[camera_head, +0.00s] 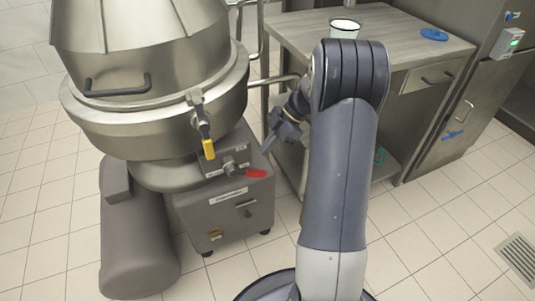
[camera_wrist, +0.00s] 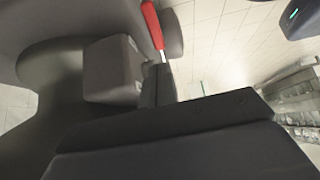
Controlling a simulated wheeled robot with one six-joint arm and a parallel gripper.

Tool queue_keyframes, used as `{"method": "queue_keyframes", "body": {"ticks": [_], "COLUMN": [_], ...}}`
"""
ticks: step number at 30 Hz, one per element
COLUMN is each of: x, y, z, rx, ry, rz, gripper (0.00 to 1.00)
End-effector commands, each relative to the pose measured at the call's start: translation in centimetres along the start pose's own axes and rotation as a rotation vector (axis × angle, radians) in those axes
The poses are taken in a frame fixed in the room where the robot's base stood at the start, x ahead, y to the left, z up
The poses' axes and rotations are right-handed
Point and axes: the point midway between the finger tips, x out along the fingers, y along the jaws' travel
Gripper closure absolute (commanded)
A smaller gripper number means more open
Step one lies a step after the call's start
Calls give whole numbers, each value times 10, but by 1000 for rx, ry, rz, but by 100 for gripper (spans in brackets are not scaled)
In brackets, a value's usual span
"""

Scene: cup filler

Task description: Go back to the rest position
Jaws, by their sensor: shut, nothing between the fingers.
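My gripper (camera_head: 270,145) is shut and empty, pointing down and left beside the machine's control box (camera_head: 225,197). The red lever (camera_head: 257,173) on that box sits just below the fingertips in the head view, and I cannot tell whether they touch. In the wrist view my gripper's dark fingers (camera_wrist: 160,82) show close to the red lever (camera_wrist: 152,24). A white cup (camera_head: 344,27) stands upright on the steel table, apart from my gripper. Part of my wrist is hidden behind my own arm.
The large steel kettle (camera_head: 150,125) with a yellow-handled tap (camera_head: 208,149) is left of my arm. The steel table (camera_head: 390,42) carries a blue disc (camera_head: 434,34). Cabinets (camera_head: 450,110) stand at right.

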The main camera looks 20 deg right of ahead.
Motion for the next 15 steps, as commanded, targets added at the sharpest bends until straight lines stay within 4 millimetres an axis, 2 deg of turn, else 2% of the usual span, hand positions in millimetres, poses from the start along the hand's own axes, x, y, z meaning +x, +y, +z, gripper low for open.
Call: {"method": "queue_keyframes", "body": {"ticks": [4,15], "x": [-13,-15], "y": [0,1], "z": [-10,-11], "rx": [-1,-1], "ry": [-1,0], "rz": [3,4], "gripper": [100,100]}}
